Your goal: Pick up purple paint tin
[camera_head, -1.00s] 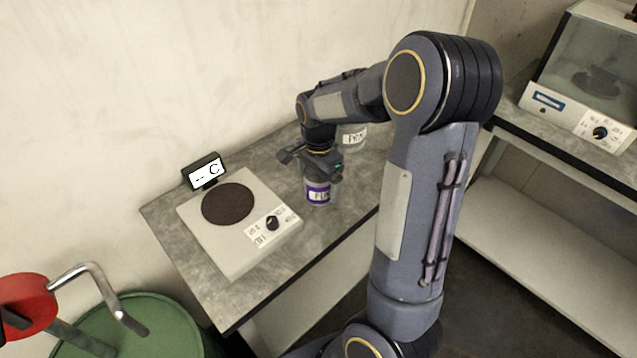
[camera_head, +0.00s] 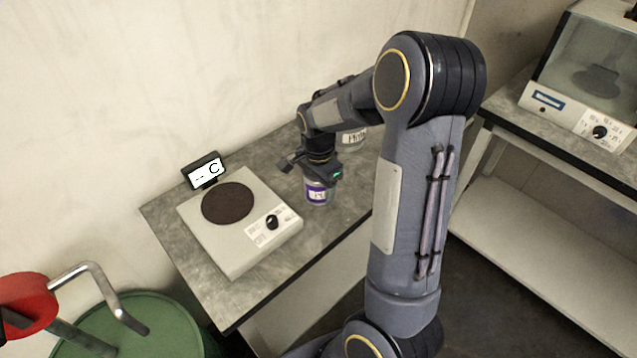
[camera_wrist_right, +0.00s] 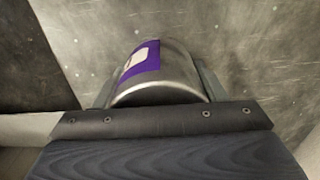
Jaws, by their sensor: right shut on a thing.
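The purple paint tin (camera_head: 318,193) is a small metal tin with a purple and white label. It stands on the grey bench, right of the hot plate. My right gripper (camera_head: 318,178) is over it from above and shut on it. In the right wrist view the tin (camera_wrist_right: 158,75) sits between the fingers of the gripper (camera_wrist_right: 158,95), its rim close to the palm. I cannot tell if its base is clear of the bench. My left gripper is not in view.
A hot plate (camera_head: 262,240) with a dark round top and a small display (camera_head: 205,171) stand on the grey bench (camera_head: 222,300). Another labelled container (camera_head: 352,138) is behind my arm. A green drum (camera_head: 150,325) is at lower left. A glass-fronted machine (camera_head: 590,75) is on the right bench.

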